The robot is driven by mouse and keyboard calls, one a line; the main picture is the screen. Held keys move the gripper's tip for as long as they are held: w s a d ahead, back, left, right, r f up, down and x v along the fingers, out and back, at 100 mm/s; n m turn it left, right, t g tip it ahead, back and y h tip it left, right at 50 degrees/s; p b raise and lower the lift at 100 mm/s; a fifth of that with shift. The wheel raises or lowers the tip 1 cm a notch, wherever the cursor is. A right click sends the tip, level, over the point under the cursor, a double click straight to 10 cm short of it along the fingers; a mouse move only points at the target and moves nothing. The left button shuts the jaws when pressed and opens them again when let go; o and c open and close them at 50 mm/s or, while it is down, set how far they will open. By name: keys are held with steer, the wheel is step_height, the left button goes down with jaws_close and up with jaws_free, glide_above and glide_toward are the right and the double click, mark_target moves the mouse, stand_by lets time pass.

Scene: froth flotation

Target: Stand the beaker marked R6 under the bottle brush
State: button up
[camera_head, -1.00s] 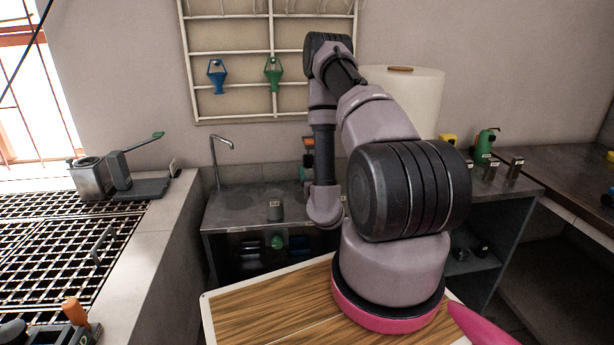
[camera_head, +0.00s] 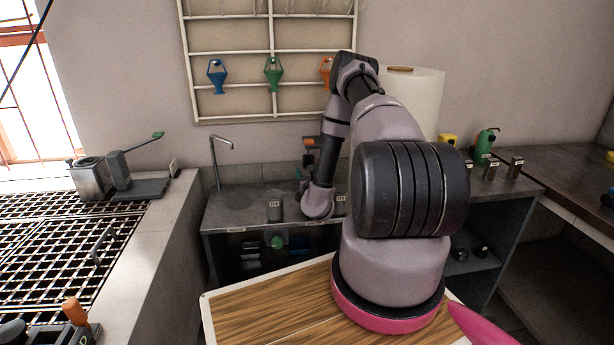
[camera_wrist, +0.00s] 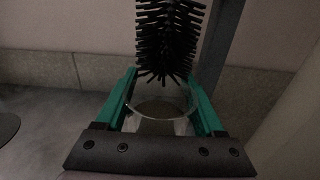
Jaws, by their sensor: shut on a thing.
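In the wrist view my gripper (camera_wrist: 161,78) has green fingers on both sides of a clear glass beaker (camera_wrist: 160,108) and is shut on it. The beaker's rim shows between the fingers; its lower part is hidden by the gripper body, and no R6 mark is readable. The black bottle brush (camera_wrist: 168,38) hangs upright above the beaker, its tip overlapping the far part of the rim in the picture. I cannot tell whether the tip is inside or behind. In the head view my arm covers most of the gripper and beaker.
A grey steel bench (camera_head: 238,212) with a bent tap (camera_head: 214,150) stands against the wall. A white cylinder (camera_head: 415,100) is behind my arm. A metal post (camera_wrist: 216,45) rises right of the brush.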

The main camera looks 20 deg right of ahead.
steer(key=shift+w+f, duration=0.15)
steer(key=shift+f, duration=0.55)
steer(key=shift+f, duration=0.1)
steer(key=o, duration=1.5)
steer(key=v, duration=1)
steer(key=shift+a, duration=0.1)
steer(key=shift+s, duration=0.95)
